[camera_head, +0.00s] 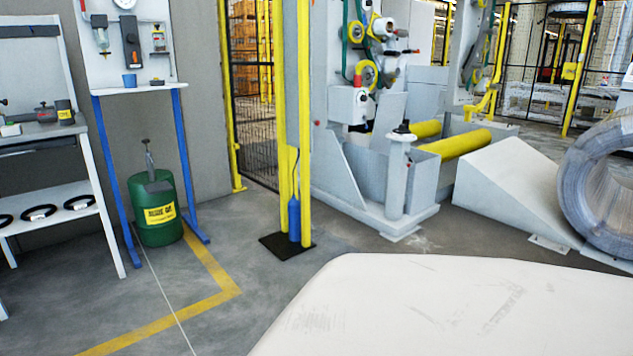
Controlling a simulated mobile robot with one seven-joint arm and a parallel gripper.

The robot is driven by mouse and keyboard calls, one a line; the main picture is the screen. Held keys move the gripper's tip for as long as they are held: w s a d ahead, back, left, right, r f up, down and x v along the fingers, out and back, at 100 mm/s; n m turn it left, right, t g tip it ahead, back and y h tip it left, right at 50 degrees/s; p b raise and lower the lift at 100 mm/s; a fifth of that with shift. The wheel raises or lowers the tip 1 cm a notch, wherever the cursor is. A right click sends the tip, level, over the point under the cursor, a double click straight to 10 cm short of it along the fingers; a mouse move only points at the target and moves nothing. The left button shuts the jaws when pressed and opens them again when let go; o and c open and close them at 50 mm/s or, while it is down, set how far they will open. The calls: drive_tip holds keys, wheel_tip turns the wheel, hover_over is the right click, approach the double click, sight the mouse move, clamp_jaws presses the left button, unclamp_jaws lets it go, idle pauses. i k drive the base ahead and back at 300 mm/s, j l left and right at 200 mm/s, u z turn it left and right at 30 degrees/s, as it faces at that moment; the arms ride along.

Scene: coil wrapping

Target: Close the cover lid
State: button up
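I cannot make out a cover lid for certain. The grey coil-wrapping machine (346,146) stands beyond the yellow posts, with yellow-ringed rollers (366,75) and green bands on its upper part. A short grey pedestal (396,175) with a dark knob on top stands at its front. My gripper is not in view.
A green drum (156,228) stands under a blue-legged bench (119,89) at the left. A shelf table (45,200) is at the far left. A yellow post (305,120) stands mid-view. A wire coil (600,190) lies by a grey ramp (510,185) at the right.

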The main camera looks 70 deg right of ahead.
sight(390, 108)
drive_tip(key=z, duration=2.45)
